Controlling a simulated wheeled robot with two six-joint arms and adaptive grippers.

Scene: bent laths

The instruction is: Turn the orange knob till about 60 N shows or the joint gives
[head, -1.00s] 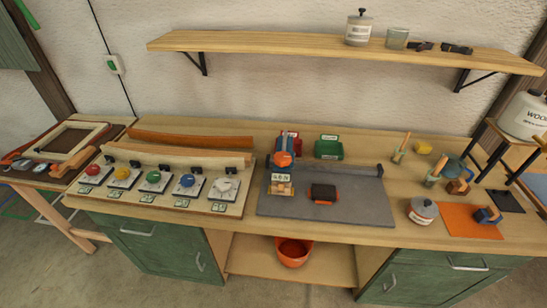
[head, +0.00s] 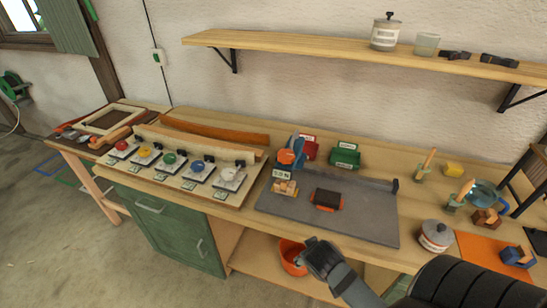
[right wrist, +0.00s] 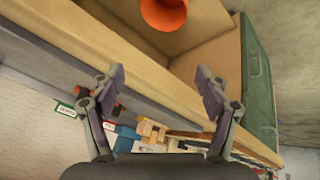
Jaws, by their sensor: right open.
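The orange knob (head: 287,156) sits on a blue tester (head: 298,145) at the back left of a grey mat. A small display (head: 281,174) faces front below the knob; its figures are too small to read surely. A light wooden joint (head: 285,187) sits at the tester's foot. In the right wrist view the tester (right wrist: 126,132) and wooden joint (right wrist: 150,131) appear beyond the fingers. My right gripper (head: 315,246) is in front of the bench edge, well short of the knob. Its fingers (right wrist: 158,79) are spread with nothing between them. My left gripper is out of view.
A black-and-orange block (head: 326,199) lies on the grey mat (head: 370,215). Red (head: 310,148) and green (head: 345,156) bins stand behind. An orange bucket (head: 292,258) sits on the lower shelf. A lidded pot (head: 435,237) stands right of the mat. Colored knobs line a board at left.

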